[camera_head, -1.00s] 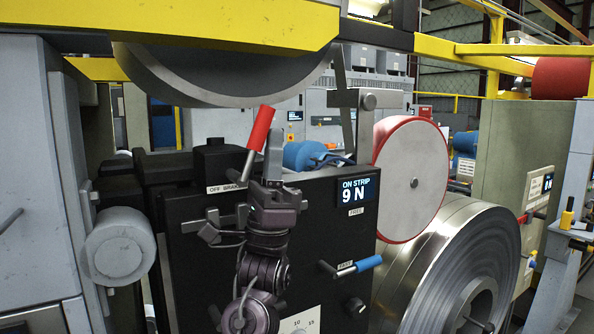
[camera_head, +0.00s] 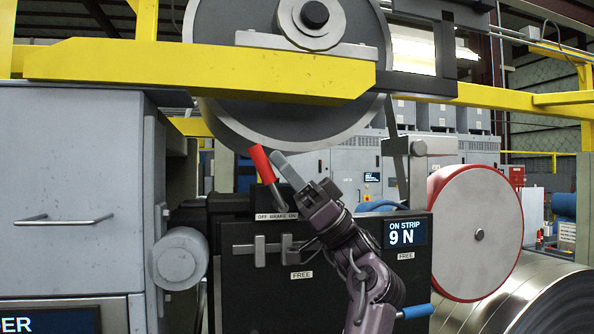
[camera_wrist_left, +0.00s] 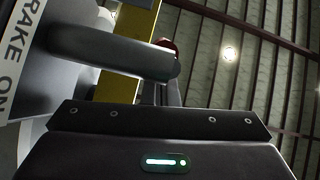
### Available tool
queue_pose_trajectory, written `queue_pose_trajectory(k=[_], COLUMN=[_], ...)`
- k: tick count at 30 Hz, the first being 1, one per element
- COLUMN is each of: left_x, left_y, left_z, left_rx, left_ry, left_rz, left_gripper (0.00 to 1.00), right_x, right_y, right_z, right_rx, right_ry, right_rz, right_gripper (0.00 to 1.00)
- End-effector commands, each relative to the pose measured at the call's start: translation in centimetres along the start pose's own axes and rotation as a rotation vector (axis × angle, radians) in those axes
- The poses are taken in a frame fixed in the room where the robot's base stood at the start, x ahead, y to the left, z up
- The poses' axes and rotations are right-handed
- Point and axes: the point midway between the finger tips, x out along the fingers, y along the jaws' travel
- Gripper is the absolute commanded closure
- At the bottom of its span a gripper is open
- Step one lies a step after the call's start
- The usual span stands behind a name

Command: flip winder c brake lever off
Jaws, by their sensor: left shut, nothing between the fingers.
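The brake lever with a red handle (camera_head: 263,164) stands on top of the black winder cabinet (camera_head: 240,283), behind a plate (camera_head: 275,216) reading "OFF BRAKE ON". The lever leans up and to the left, toward the OFF end. My left gripper (camera_head: 286,168) is just right of the red handle, its grey fingers closed together and pointing up-left. I cannot tell whether they touch the lever. In the left wrist view the label (camera_wrist_left: 14,62) shows "BRAKE ON" beside a grey rod, with a bit of red behind it. My right gripper is not in view.
A large grey roll (camera_head: 255,120) and a yellow beam (camera_head: 190,75) hang above the lever. A red-rimmed disc (camera_head: 470,230) and a steel coil (camera_head: 545,300) are at right. A blue-handled lever (camera_head: 415,311) is low on the cabinet, whose display (camera_head: 407,233) reads "ON STRIP 9 N".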

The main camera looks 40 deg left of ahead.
Motion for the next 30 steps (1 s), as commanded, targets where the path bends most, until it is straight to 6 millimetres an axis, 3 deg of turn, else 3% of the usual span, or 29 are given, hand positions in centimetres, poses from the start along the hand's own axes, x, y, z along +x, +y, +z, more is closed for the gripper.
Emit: queue_pose_trajectory(k=[10, 30], left_x=[0.4, 0.9], left_y=[-0.1, 0.0], left_z=[0.5, 0.3], left_rx=[-0.005, -0.006], left_ry=[-0.098, -0.105], left_rz=[-0.018, -0.021], left_gripper=[1.0, 1.0], right_x=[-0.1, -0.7], right_y=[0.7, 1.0], right_z=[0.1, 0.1], right_rx=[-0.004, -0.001], right_ry=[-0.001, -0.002], right_rz=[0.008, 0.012], right_gripper=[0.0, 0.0])
